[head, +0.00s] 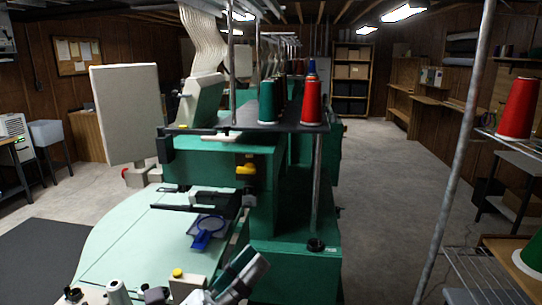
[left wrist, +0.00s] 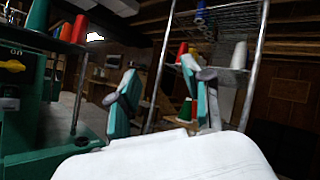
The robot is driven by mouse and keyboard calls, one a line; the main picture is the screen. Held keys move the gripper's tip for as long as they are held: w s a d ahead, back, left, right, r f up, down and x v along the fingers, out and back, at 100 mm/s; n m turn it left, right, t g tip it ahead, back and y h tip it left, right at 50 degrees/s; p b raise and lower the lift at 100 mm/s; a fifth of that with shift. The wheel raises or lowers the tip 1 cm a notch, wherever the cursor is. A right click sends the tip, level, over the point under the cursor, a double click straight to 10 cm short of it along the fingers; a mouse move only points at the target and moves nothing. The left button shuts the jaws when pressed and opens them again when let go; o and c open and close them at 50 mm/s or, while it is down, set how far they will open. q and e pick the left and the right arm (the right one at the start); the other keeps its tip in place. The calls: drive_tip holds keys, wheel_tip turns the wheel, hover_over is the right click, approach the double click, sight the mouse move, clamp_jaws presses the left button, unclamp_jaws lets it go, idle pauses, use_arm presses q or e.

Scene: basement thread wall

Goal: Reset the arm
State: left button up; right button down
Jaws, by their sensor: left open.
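My left gripper (head: 243,277) is at the bottom centre of the head view, in front of the green embroidery machine (head: 225,160). In the left wrist view its two teal and grey fingers (left wrist: 163,98) stand well apart with nothing between them. The gripper is open and empty. Part of my left arm shows along the bottom edge of the head view. My right gripper is in neither view.
A pale green table (head: 130,235) with a blue hoop (head: 207,232) adjoins the machine. Thread cones, one green (head: 267,102) and one red (head: 312,102), stand on its rack. A metal pole (head: 458,150) and wire shelf (head: 480,275) stand right. The middle-right floor (head: 375,200) is clear.

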use_arm(q)
drive_tip(key=w+a+f+n+t+y, duration=0.2)
drive_tip(key=a+f+n+y, duration=0.45)
drive_tip(key=n+y, duration=0.4)
drive_tip(key=w+a+f+n+t+y, duration=0.25)
drive_tip(key=a+f+n+y, duration=0.4)
drive_tip(key=n, duration=0.75)
drive_tip(key=s+a+f+n+g+y, duration=0.1)
drive_tip(key=s+a+f+n+g, duration=0.15)
drive_tip(key=f, duration=0.25)
drive_tip(key=s+a+f+n+g+y, duration=0.1)
drive_tip(key=f+n+g+y, duration=0.1)
drive_tip(key=f+n+g, duration=0.3)
drive_tip(key=s+a+f+n+g, duration=0.1)
drive_tip(key=s+f+n+g, duration=0.6)
drive_tip(key=s+f, duration=0.9)
drive_tip(key=s+f+g, duration=0.1)
drive_tip(key=s+f, duration=0.1)
drive_tip(key=f, duration=1)
drive_tip(key=s+f+g, duration=0.1)
drive_tip(key=s+f, duration=0.1)
drive_tip(key=f, duration=1)
drive_tip(key=s+a+f+m+g, duration=0.1)
drive_tip(key=s+a+f, duration=0.1)
drive_tip(key=s+f, duration=1.4)
drive_tip(key=shift+s+a+f+g+h, duration=0.3)
drive_tip(key=shift+a, duration=0.1)
